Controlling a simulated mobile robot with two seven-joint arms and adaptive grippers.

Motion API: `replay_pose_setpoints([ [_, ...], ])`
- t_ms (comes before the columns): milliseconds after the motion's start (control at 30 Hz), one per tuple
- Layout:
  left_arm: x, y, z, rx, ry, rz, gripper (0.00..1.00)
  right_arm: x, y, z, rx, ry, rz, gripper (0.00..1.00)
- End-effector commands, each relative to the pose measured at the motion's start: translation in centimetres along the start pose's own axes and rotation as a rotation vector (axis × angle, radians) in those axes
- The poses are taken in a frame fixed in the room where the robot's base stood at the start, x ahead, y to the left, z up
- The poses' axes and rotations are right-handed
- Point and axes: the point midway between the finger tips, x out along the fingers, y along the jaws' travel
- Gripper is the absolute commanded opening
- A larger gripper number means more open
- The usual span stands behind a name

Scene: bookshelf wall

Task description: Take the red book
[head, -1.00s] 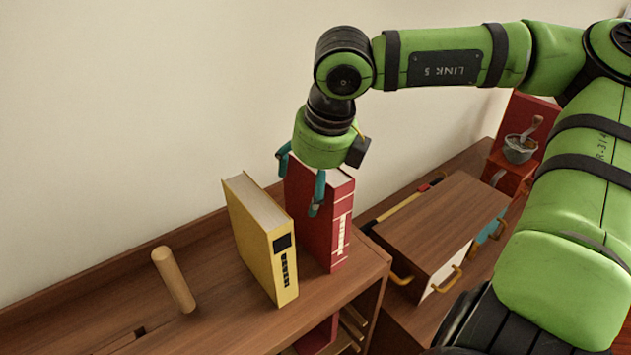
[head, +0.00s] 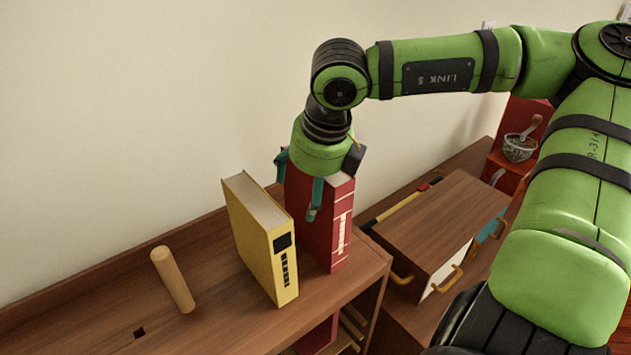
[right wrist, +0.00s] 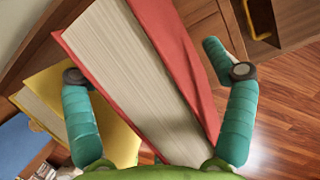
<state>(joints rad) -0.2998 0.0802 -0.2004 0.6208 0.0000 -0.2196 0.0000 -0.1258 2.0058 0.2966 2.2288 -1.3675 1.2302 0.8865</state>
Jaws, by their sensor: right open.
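The red book (head: 326,225) stands upright on the wooden shelf top, just right of a yellow book (head: 262,240). My right gripper (head: 299,185) is above the red book, with its teal fingers reaching down on either side of the upper part. In the right wrist view, the red book (right wrist: 150,70) lies between the two open fingers (right wrist: 155,75), pages facing the camera. Gaps show between the fingers and the covers. The yellow book (right wrist: 85,110) is close behind the left finger there. My left gripper is not in view.
A wooden peg (head: 173,280) stands left of the yellow book. To the right, a wooden cabinet (head: 440,225) with yellow handles stands lower down. A bowl (head: 519,148) sits on a red object further back. The wall is behind the books.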

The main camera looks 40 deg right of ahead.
Motion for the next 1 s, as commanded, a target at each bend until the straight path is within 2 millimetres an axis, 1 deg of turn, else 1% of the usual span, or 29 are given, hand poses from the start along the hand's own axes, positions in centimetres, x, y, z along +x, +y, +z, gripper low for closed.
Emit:
replay_pose_setpoints([
  [400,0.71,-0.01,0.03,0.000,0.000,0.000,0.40,0.26,-0.01,-0.06,-0.001,-0.001,-0.001,0.84],
  [733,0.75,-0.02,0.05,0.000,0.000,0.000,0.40,0.23,-0.01,-0.06,-0.001,-0.001,0.000,0.84],
  [767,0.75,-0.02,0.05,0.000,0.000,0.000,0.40,0.23,-0.01,-0.06,-0.001,-0.001,0.000,0.80],
  [800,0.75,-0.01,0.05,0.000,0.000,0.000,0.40,0.23,-0.01,-0.06,0.000,-0.001,0.000,0.64],
  [867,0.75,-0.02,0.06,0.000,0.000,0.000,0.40,0.23,-0.01,-0.06,0.000,-0.001,0.000,0.40],
  [900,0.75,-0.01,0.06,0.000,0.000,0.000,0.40,0.24,-0.01,-0.06,0.000,-0.001,0.000,0.24],
  [967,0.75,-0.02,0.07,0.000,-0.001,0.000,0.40,0.25,0.00,-0.07,0.000,0.000,0.000,0.00],
  [1000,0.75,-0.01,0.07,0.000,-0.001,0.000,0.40,0.25,0.00,-0.07,0.000,0.000,0.000,0.00],
])
